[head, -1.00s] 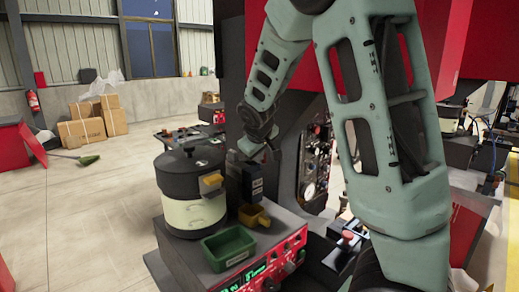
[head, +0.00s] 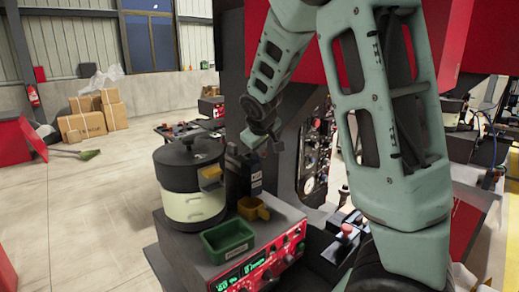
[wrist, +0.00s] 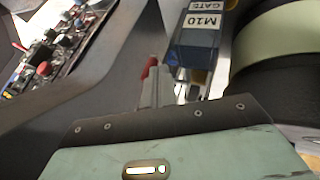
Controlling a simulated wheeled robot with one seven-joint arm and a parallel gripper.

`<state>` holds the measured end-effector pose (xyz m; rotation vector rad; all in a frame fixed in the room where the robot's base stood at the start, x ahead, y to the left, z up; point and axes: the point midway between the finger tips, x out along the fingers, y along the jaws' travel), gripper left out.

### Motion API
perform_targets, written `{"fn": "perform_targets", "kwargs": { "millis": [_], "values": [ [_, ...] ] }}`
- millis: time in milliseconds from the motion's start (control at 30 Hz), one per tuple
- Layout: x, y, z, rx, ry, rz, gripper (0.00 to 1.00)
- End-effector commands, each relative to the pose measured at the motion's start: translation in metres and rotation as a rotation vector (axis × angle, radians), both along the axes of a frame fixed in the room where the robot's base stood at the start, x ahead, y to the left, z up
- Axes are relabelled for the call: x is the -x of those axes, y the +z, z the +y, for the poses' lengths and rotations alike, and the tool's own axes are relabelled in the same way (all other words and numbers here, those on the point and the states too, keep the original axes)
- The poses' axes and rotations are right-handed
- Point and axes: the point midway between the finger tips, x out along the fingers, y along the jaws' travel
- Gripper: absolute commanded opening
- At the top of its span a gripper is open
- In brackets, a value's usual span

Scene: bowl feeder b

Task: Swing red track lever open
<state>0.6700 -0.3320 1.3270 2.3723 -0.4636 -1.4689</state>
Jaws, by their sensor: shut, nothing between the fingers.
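A small red piece (wrist: 149,67), probably the red lever's tip, shows at my fingertips in the wrist view. Most of it is hidden behind the fingers, and I cannot tell whether they touch it. My gripper (wrist: 156,88) is shut with nothing held. It is left of the dark blue box labelled M10 GATE (wrist: 198,40). In the head view this gate box (head: 256,180) stands right of the round feeder bowl (head: 192,180). My gripper (head: 262,143) is small there, above the gate box, and the lever cannot be made out.
The feeder's cream and black side (wrist: 270,50) is close on the right in the wrist view. A yellow cup (head: 253,209) and a green bin (head: 228,243) sit on the red-fronted control unit (head: 262,270). A panel with red knobs (wrist: 45,65) lies to the left.

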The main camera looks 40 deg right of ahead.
Motion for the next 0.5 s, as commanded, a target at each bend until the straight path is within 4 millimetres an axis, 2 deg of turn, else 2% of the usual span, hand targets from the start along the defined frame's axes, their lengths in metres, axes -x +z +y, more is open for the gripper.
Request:
{"fn": "perform_targets", "kwargs": {
  "millis": [267, 500],
  "values": [
    [0.002, -0.001, -0.006, 0.0, -0.003, -0.001, 0.0],
    [0.004, -0.001, -0.022, 0.0, -0.004, -0.001, 0.0]
  ]
}}
